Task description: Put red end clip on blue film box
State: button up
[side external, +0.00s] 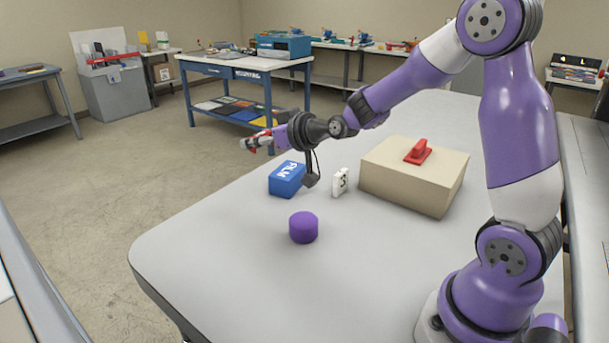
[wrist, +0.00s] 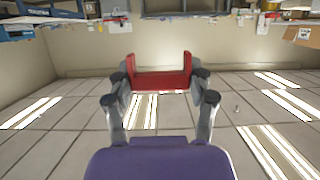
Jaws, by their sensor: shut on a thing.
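My gripper (side external: 254,141) is held out level above the table's far left side, pointing left. In the wrist view my gripper (wrist: 158,85) is shut on a red U-shaped clip (wrist: 160,79), held across between the two fingers. The clip is small and partly covered by the fingers in the side view. The blue film box (side external: 287,180), lettered FILM, stands on the table below and to the right of the fingertips, apart from the clip. Part of its right side lies behind the wrist camera. The wrist view does not show the film box.
A purple cylinder (side external: 303,227) stands in front of the film box. A white numbered block (side external: 341,182) stands to its right. A large tan box (side external: 402,178) with a red handle-like piece (side external: 418,151) on top is farther right. The table's front left (side external: 215,270) is clear.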

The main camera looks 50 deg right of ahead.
jog(key=shift+w, duration=0.35)
send_over(288, 170)
notch_tip(288, 170, down, 7)
jog(key=shift+r, duration=0.15)
jog(key=shift+d+f, duration=0.1)
jog(key=shift+f, duration=2)
jog(key=o, duration=0.9)
jog(key=shift+f, duration=0.1)
